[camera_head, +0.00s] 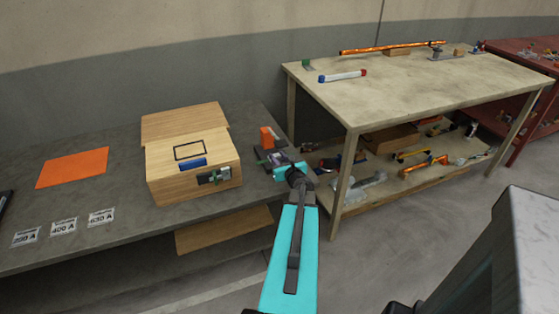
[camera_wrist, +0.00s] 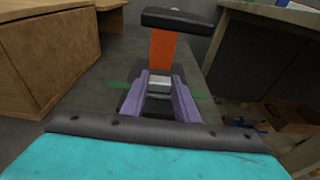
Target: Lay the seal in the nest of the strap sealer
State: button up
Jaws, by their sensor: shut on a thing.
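The strap sealer (camera_head: 267,138) stands at the right end of the grey bench, with an orange upright and a dark base. In the wrist view its orange column (camera_wrist: 162,50) carries a black bar (camera_wrist: 178,21) on top. My gripper (camera_wrist: 160,84) has two purple fingers shut on a small grey metal seal (camera_wrist: 159,82). The seal is in front of the column, over the dark base; I cannot tell whether it touches the nest, which the fingers and seal hide. Green strips (camera_wrist: 118,84) show on both sides of the fingers. My gripper (camera_head: 281,163) also shows beside the sealer in the head view.
A wooden box (camera_head: 190,160) stands left of the sealer on the grey bench (camera_head: 110,160). An orange mat (camera_head: 72,167) and several ampere labels lie further left. A taller wooden table (camera_head: 430,85) stands close on the right, with tools on its lower shelf.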

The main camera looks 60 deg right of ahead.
jog(key=shift+w+d+f, duration=0.1)
jog(key=shift+w+d, duration=0.3)
jog(key=shift+w, duration=0.1)
jog(key=shift+f+b, duration=0.4)
jog(key=shift+b, duration=0.15)
jog(key=o, duration=1.1)
jog(key=shift+f, duration=0.1)
jog(key=shift+s, duration=0.1)
jog(key=shift+a, duration=0.1)
